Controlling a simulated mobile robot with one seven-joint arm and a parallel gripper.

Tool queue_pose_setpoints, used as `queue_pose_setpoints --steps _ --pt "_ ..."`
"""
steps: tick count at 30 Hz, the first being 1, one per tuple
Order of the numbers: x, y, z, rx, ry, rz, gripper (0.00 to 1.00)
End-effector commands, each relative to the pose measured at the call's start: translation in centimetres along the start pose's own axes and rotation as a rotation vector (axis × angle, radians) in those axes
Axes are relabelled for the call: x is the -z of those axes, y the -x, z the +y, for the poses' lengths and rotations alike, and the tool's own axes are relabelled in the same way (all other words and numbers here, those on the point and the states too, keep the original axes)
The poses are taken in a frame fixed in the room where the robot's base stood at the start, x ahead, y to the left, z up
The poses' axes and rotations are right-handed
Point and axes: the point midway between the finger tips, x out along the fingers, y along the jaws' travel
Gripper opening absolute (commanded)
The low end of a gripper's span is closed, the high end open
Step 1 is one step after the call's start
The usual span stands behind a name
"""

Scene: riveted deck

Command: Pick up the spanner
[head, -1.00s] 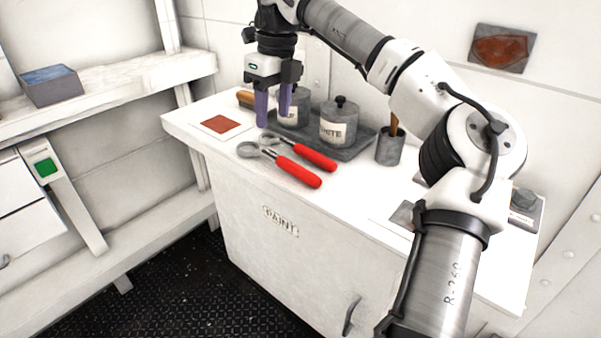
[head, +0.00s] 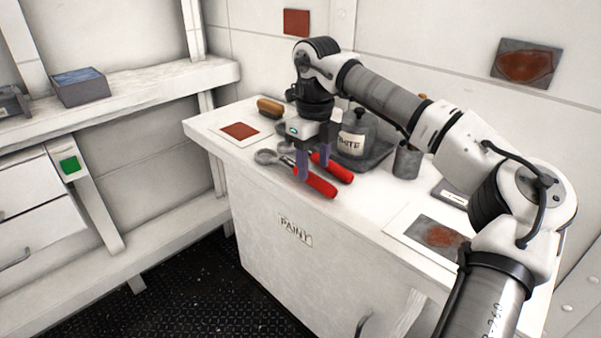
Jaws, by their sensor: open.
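Two red-handled tools with grey metal heads lie side by side on the white cabinet top. The nearer one has its handle (head: 317,185) at the front and its ring-like head (head: 265,157) to the left. The farther one has its handle (head: 338,172) behind it. They look alike; I cannot tell which is the spanner. My gripper (head: 315,168) is open and points down with purple fingers over the tools. The fingers hide parts of both where handle meets head. I cannot tell whether they touch either tool.
Behind the tools a dark tray (head: 377,153) holds a pot marked WHITE (head: 357,138). A grey cup (head: 407,160) stands to its right. A brush (head: 270,107) and a red swatch card (head: 240,131) lie left. A rusty plate (head: 440,235) lies at the front right.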

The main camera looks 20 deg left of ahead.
Motion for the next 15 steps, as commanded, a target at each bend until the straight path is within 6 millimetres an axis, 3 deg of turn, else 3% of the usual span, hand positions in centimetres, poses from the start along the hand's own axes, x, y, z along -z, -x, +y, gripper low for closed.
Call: queue_pose_setpoints --steps 6,15 --pt "0.1 -2.9 0.3 -0.003 0.0 0.0 0.49" --pt "0.1 -3.2 0.3 -0.001 0.0 -0.001 0.46"
